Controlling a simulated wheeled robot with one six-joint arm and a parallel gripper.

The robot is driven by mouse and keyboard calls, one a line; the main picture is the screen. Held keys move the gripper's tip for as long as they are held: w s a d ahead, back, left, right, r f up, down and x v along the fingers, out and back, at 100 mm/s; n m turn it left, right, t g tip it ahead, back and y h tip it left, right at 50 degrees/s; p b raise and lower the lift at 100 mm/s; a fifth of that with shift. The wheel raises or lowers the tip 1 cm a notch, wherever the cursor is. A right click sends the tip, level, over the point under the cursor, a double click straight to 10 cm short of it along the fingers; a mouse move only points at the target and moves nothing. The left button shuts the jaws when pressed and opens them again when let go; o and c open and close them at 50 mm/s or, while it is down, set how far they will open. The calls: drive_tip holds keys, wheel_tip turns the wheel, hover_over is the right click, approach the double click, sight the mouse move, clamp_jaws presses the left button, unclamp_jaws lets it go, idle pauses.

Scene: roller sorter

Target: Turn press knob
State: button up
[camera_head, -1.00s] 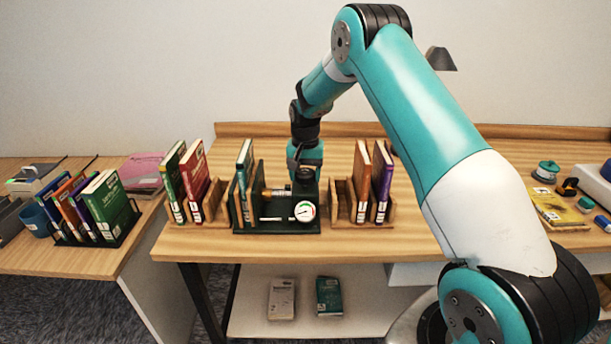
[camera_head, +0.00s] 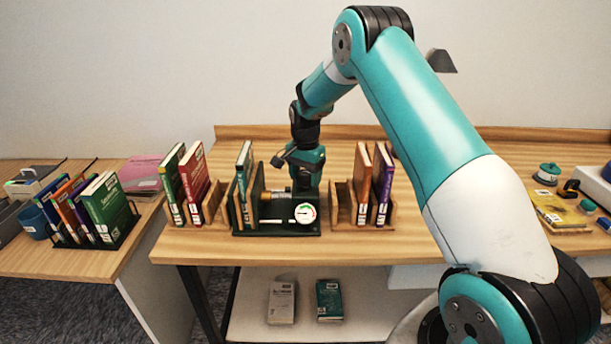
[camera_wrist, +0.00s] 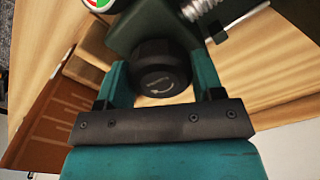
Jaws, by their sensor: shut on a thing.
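The dark green book press (camera_head: 275,232) stands on the middle table, with a book (camera_head: 243,185) upright at its left side. Its round white gauge (camera_head: 305,213) faces front; I cannot read the needle surely. A brass and steel screw (camera_head: 275,194) runs across it. In the wrist view the black press knob (camera_wrist: 158,62), with a curved arrow on its face, sits between the two teal fingers of my gripper (camera_wrist: 163,82). The gripper is shut on the knob. In the head view my gripper (camera_head: 306,185) is over the press's right end and hides the knob.
Wooden book holders with upright books stand close on the left (camera_head: 205,215) and right (camera_head: 344,208) of the press. A rack of books (camera_head: 105,238) is on the left table. Two books lie on the lower shelf (camera_head: 255,318). Table behind the press is clear.

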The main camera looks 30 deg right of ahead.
sight(306, 173)
drive_tip(key=shift+w+r, duration=0.1)
drive_tip(key=o, duration=0.9)
wheel_tip(306, 173, up, 17)
drive_tip(key=b, duration=0.2)
drive_tip(key=shift+r+b, duration=0.15)
drive_tip(key=shift+b, duration=0.25)
drive_tip(key=s+a+r+n+y, duration=0.1)
drive_tip(key=s+a+r+n, duration=0.2)
drive_tip(key=s+a+n, duration=1)
drive_tip(key=s+a+f+n+y, duration=0.1)
drive_tip(key=s+a+n, duration=0.1)
drive_tip(key=s+a, duration=0.2)
drive_tip(key=s+a+f+n+y, duration=0.1)
drive_tip(key=s+a+n, duration=0.2)
drive_tip(key=s, duration=0.8)
drive_tip(key=s+a+f+n+y, duration=0.1)
drive_tip(key=s+a+n, duration=0.1)
drive_tip(key=s+a, duration=0.4)
drive_tip(key=shift+s+a+f, duration=0.1)
drive_tip(key=shift+s+f, duration=0.1)
drive_tip(key=shift+s, duration=0.4)
drive_tip(key=shift+s+a+f, duration=0.1)
drive_tip(key=shift+s+f, duration=0.1)
drive_tip(key=shift+s, duration=0.35)
